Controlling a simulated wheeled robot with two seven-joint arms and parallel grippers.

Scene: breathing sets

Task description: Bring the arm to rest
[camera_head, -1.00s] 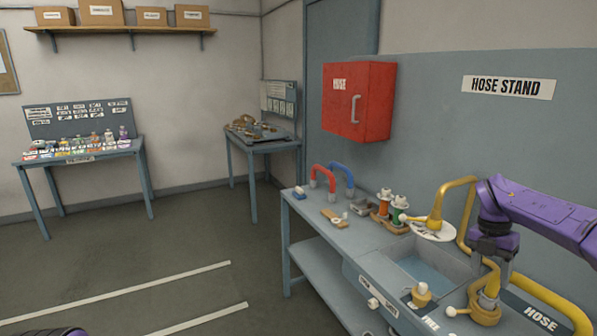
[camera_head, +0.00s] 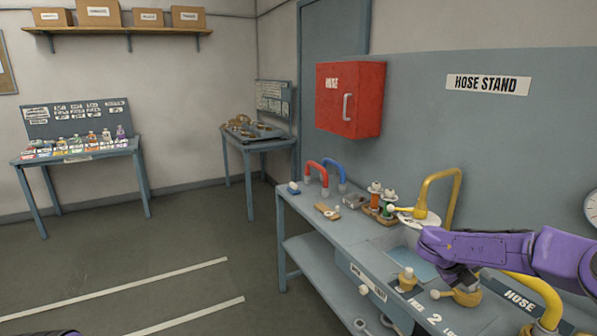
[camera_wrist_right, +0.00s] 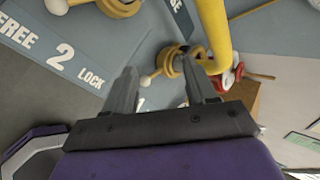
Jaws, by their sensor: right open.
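My right arm is purple and reaches in from the right in the head view. Its dark gripper (camera_head: 462,281) hangs over the front right of the bench, close to a yellow valve fitting with a white ball knob (camera_head: 435,294). In the right wrist view the two grey fingers of the gripper (camera_wrist_right: 162,88) stand apart with nothing held between them. The yellow fitting (camera_wrist_right: 180,66) shows beyond the fingertips. I cannot tell the exact gap between them. My left gripper is not in view.
The hose bench (camera_head: 318,225) holds a sink (camera_head: 412,262), a yellow spout (camera_head: 459,190), red and blue handles (camera_head: 342,168) and small fittings. A red cabinet (camera_head: 350,98) hangs above. Two tables (camera_head: 75,155) (camera_head: 262,145) stand at the back. The floor at left is clear.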

